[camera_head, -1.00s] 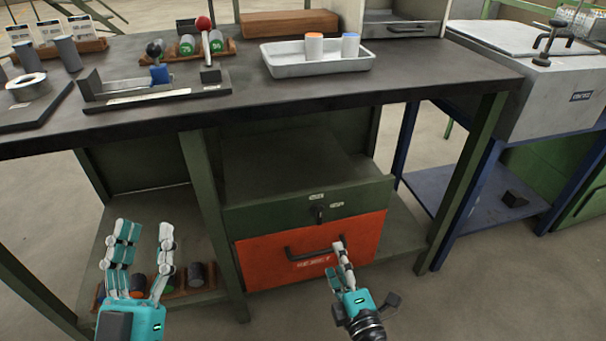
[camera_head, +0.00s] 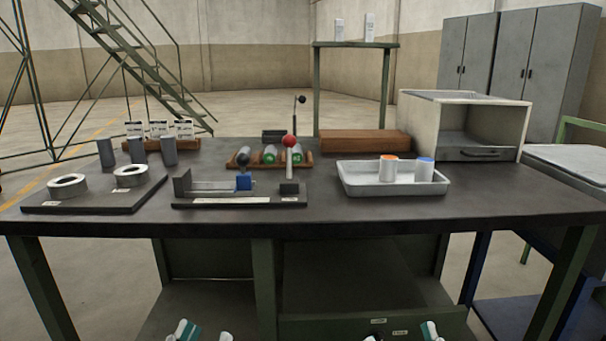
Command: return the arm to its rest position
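My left gripper (camera_head: 204,333) shows only by its fingertips at the bottom edge. The tips stand apart with nothing seen between them. My arms and the rest of both hands are out of view.
A green drawer front (camera_head: 320,328) is under the bench.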

